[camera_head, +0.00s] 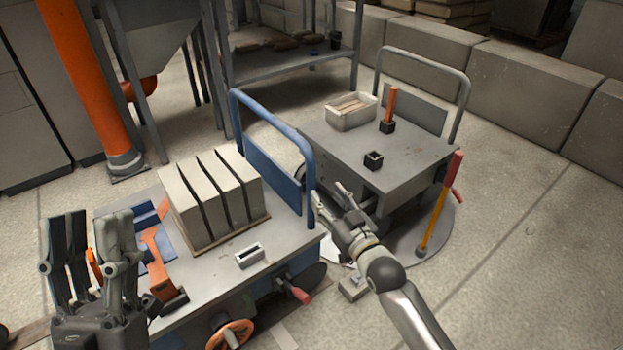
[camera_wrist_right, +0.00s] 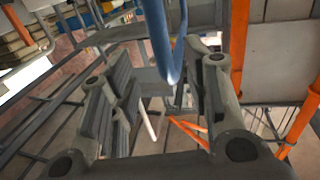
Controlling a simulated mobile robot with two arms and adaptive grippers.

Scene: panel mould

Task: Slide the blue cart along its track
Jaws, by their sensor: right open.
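The blue cart (camera_head: 215,262) stands at the lower left of the head view, with a grey top and a blue push handle (camera_head: 272,117) at its right end. My right gripper (camera_head: 329,194) is open, close to the right post of that handle. In the right wrist view the blue bar (camera_wrist_right: 166,60) shows between the spread fingers of this gripper (camera_wrist_right: 160,85); I cannot tell whether they touch it. My left gripper (camera_head: 92,222) is open over the cart's left end, fingers up and apart, holding nothing visible. The track is mostly hidden under the cart.
The cart carries several upright grey slabs (camera_head: 212,197), an orange clamp (camera_head: 158,262) and a small grey block (camera_head: 249,256). A red-handled lever and an orange wheel (camera_head: 230,335) are on its near side. A second grey cart (camera_head: 400,160) stands behind right. The right floor is clear.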

